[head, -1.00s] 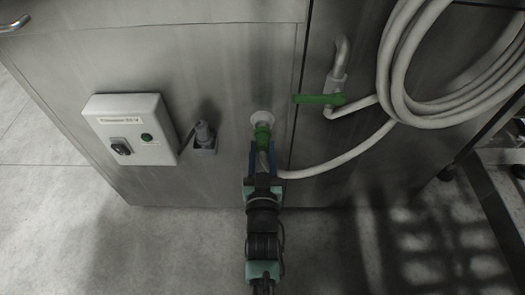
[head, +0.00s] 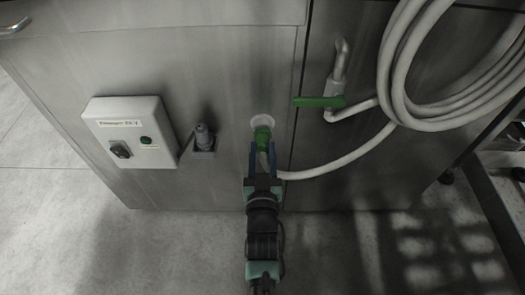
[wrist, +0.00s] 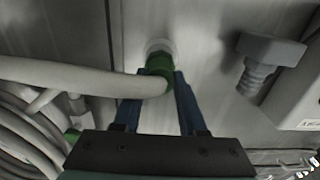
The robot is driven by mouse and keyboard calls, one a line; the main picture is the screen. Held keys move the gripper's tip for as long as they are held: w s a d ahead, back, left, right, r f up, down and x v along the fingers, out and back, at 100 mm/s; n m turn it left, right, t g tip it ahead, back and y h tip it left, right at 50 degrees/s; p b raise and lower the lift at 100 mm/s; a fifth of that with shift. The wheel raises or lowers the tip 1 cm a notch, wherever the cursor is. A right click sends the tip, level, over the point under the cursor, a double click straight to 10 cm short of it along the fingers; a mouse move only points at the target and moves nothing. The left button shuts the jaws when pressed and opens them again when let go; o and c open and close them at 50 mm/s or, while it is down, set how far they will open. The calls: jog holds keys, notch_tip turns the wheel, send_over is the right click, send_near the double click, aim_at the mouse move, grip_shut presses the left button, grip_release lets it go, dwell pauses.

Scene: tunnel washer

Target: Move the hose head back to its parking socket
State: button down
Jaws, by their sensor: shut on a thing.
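The green hose head (head: 263,136) sits at a round white socket (head: 262,121) on the steel wall, its far end against or inside it; I cannot tell how deep. My gripper (head: 264,150) is shut on the hose head from below, with a blue finger on either side. In the wrist view, the hose head (wrist: 159,66) shows between the fingertips (wrist: 158,82), under the white socket (wrist: 158,46). The white hose (head: 335,165) leaves the head to the right in the head view. No label shows which fitting is the parking socket.
Left of the hose head are a grey fitting (head: 204,140) on a square plate and a control box (head: 131,132). Right are a green valve lever (head: 318,102), a pipe (head: 340,62) and a coiled hose (head: 402,105). The floor (head: 165,250) in front is clear.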

jog(key=shift+c, duration=1.9)
grip_release()
jog(key=shift+s, duration=0.15)
jog(key=s+p, duration=0.3)
jog(key=s, duration=0.9)
jog(key=shift+s+p, duration=0.35)
